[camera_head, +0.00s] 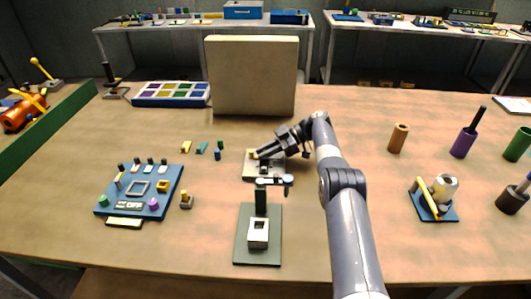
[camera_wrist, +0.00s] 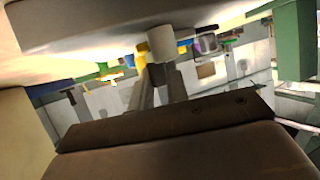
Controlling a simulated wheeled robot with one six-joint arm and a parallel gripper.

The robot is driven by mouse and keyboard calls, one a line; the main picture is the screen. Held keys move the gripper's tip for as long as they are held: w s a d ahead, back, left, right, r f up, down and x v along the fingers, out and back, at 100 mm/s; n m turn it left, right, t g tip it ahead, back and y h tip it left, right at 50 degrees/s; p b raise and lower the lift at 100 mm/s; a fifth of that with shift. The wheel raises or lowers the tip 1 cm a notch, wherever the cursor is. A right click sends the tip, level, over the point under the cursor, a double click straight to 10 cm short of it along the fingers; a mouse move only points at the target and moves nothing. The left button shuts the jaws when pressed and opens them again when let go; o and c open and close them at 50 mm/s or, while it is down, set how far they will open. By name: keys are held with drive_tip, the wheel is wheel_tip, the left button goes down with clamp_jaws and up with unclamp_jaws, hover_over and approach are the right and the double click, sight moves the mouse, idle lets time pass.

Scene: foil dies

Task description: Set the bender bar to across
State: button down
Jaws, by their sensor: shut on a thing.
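The bender appears to be the small unit with a pale base (camera_head: 252,176) near the middle of the table. My gripper (camera_head: 262,154) reaches it from the right, low over the base, and is shut on what seems to be the bender bar. A small yellow part (camera_head: 252,154) shows at the fingertips. In the wrist view a pale round end (camera_wrist: 160,42) with a dark grey part below it sits at the fingers (camera_wrist: 160,85). The fingers hide most of the bar, so I cannot tell its exact angle.
A green press plate (camera_head: 240,250) with a post stands just in front. A blue panel (camera_head: 108,208) with knobs is at left, and a large beige box (camera_head: 252,75) stands behind. A blue stand (camera_head: 447,213) and several cylinders are at right.

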idle(0.4)
drive_tip(key=c, duration=1.4)
unclamp_jaws()
drive_tip(key=shift+r, duration=0.1)
drive_tip(key=shift+r, duration=0.55)
wheel_tip(320, 180, up, 9)
drive_tip(key=p, duration=0.5)
drive_tip(key=shift+f, duration=0.1)
drive_tip(key=shift+f, duration=0.1)
